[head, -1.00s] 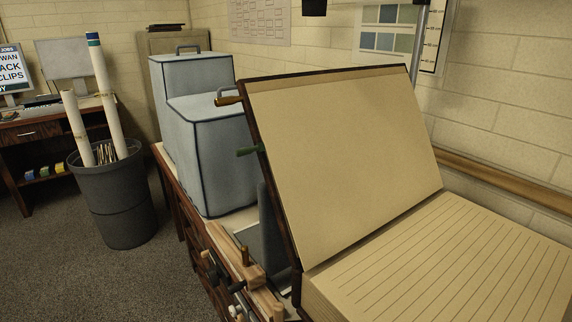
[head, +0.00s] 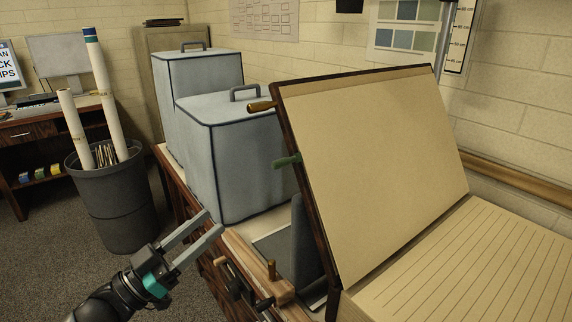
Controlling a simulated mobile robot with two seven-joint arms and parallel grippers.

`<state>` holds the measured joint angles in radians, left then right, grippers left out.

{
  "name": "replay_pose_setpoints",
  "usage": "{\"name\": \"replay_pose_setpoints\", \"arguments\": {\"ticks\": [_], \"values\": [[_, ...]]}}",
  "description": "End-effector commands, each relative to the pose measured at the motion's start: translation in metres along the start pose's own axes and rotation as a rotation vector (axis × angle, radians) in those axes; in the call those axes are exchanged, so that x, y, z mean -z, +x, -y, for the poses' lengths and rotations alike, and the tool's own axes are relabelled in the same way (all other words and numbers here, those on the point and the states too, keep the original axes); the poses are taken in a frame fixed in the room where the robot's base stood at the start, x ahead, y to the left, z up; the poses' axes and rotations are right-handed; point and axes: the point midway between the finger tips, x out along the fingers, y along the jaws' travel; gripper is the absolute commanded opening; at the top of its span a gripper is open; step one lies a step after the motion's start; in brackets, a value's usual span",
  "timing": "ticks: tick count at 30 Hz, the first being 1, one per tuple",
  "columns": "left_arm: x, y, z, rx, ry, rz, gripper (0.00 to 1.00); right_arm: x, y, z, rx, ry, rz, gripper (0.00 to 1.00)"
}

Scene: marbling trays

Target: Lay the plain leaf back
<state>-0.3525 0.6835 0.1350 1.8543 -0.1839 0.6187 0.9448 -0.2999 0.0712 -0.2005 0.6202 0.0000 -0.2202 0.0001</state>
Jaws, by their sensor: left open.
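The plain leaf (head: 385,165) is a large blank tan sheet with a dark edge. It stands tilted up at the right of the head view, its foot along the lined page (head: 470,275). A brown tab (head: 262,106) and a green tab (head: 287,161) stick out from its left edge. My left gripper (head: 214,221) is open and empty at the lower left, in front of the bench edge and apart from the leaf and its tabs. My right gripper is not in view.
Two grey-blue covered boxes (head: 235,155) stand on the bench left of the leaf. A wooden clamp (head: 268,285) sits at the bench's front edge. A dark bin (head: 115,205) with paper rolls stands on the floor at left. A wooden rail (head: 515,178) runs along the wall.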

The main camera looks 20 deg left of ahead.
Motion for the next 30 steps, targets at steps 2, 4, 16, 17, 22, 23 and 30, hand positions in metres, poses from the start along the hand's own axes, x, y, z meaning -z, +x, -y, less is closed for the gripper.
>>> {"name": "replay_pose_setpoints", "arguments": {"ticks": [2, 4, 16, 17, 22, 23, 30], "values": [[0.019, 0.006, -0.014, -0.063, -0.001, -0.033, 0.50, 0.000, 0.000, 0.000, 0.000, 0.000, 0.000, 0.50], [0.029, 0.010, -0.020, -0.092, -0.004, -0.049, 0.50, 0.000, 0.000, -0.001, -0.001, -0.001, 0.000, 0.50], [0.035, 0.050, -0.026, -0.104, -0.004, -0.059, 0.50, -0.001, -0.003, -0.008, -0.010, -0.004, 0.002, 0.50], [0.036, 0.054, -0.027, -0.104, -0.004, -0.059, 0.50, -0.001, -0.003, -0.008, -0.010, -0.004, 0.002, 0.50], [0.037, 0.078, -0.029, -0.103, -0.004, -0.058, 0.50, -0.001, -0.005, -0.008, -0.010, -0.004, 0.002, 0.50], [0.037, 0.083, -0.030, -0.103, -0.005, -0.058, 0.50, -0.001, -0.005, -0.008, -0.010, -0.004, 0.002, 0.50], [0.039, 0.117, -0.033, -0.102, -0.005, -0.058, 0.50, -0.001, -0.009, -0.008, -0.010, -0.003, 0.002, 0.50]]}}
